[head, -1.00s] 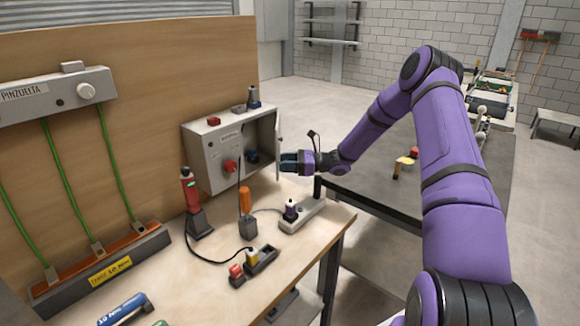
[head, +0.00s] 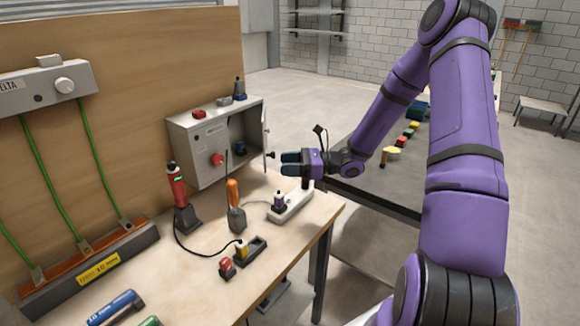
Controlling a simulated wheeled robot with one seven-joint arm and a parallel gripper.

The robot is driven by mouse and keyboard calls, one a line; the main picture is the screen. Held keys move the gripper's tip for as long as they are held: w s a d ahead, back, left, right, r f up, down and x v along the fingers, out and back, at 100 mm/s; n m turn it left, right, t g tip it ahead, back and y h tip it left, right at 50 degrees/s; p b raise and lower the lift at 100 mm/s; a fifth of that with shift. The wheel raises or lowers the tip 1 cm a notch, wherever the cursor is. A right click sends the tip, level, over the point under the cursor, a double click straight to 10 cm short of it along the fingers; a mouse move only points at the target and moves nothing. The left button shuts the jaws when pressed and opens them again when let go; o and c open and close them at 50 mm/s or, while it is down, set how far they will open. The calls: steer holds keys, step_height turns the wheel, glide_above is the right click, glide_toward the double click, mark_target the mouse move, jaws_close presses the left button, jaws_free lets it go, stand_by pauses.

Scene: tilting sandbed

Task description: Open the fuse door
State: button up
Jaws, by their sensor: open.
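The grey fuse box (head: 198,143) stands at the back of the workbench against the wooden panel. Its fuse door (head: 265,138) is hinged on the box's right side and stands swung out, seen nearly edge-on, with a small dark knob on its right face. The box's right part shows an open interior with a dark blue item inside. My gripper (head: 286,163) is to the right of and slightly below the door, fingers pointing left. It is open, and I see nothing between its fingers. Whether a fingertip touches the door cannot be told.
On the bench stand a red-handled tool (head: 178,185) in a holder, an orange-handled screwdriver (head: 234,200), a white power strip (head: 291,205) below my gripper, and a small black tray (head: 251,250). A dark table (head: 372,183) stands behind my arm. Small items sit on the box top.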

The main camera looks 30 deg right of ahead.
steer(key=shift+s+a, duration=0.1)
steer(key=shift+s, duration=0.65)
steer(key=shift+a, duration=0.15)
steer(key=c, duration=0.5)
steer(key=a+n+g, duration=0.2)
steer(key=g, duration=0.1)
steer(key=shift+s+a+f+n+g, duration=0.2)
steer(key=shift+s+a+n+g, duration=0.1)
steer(key=shift+a, duration=0.05)
jaws_close()
steer(key=s+a+f+n+g+h, duration=0.2)
steer(key=a+f+n+g+h, duration=0.15)
steer(key=n+g+h, duration=0.6)
steer(key=w+a+r+n+t+h, duration=0.2)
steer(key=w+r+t+h, duration=0.1)
steer(key=w+r+h, duration=0.4)
steer(key=w+a+r+n+t+h, duration=0.1)
steer(key=w+r+n+t+h, duration=0.25)
steer(key=w+r+h, duration=0.5)
steer(key=w+d+f, duration=0.1)
steer(key=d+f, duration=0.1)
steer(key=f, duration=0.3)
steer(key=w+d+f+m+y, duration=0.1)
steer(key=d+f, duration=0.2)
steer(key=f, duration=0.2)
steer(key=shift+w+d+f+y, duration=0.15)
steer(key=shift+w+f+y, duration=0.1)
steer(key=shift+f+y, duration=0.05)
